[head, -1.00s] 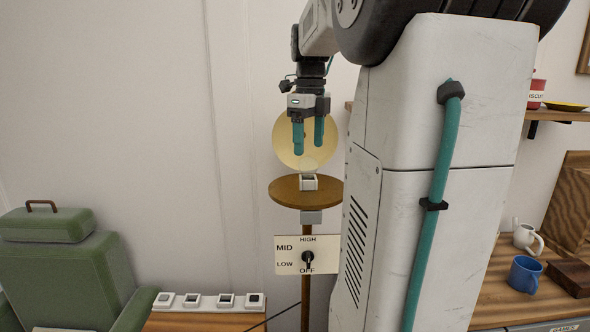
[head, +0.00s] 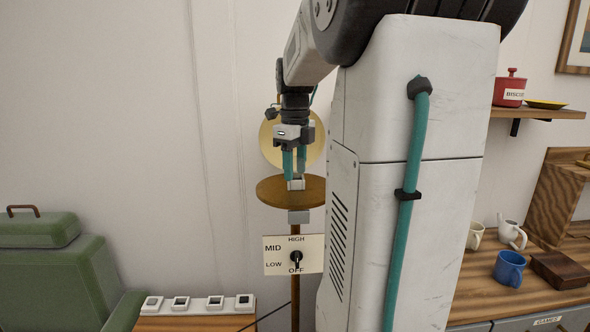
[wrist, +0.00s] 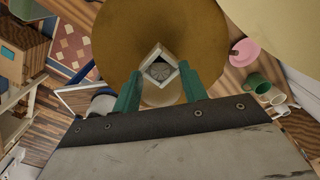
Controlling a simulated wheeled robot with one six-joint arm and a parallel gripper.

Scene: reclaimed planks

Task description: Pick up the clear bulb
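The clear bulb (wrist: 162,96) is a faint see-through round shape in the wrist view, between my two green fingers. It is above a white square socket (wrist: 153,60) that stands on a round brown wooden disc (wrist: 120,30). The socket (head: 296,184) and disc (head: 270,191) also show in the head view. My gripper (head: 295,174) points straight down over the socket, and its fingers (wrist: 162,80) press in from both sides of the bulb. In the head view the fingers hide most of the glass.
A pale round reflector (head: 268,140) stands behind my gripper. A switch plate (head: 280,255) hangs on the post below the disc. A green armchair (head: 60,285) is at left; mugs (head: 509,268) stand on the right counter.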

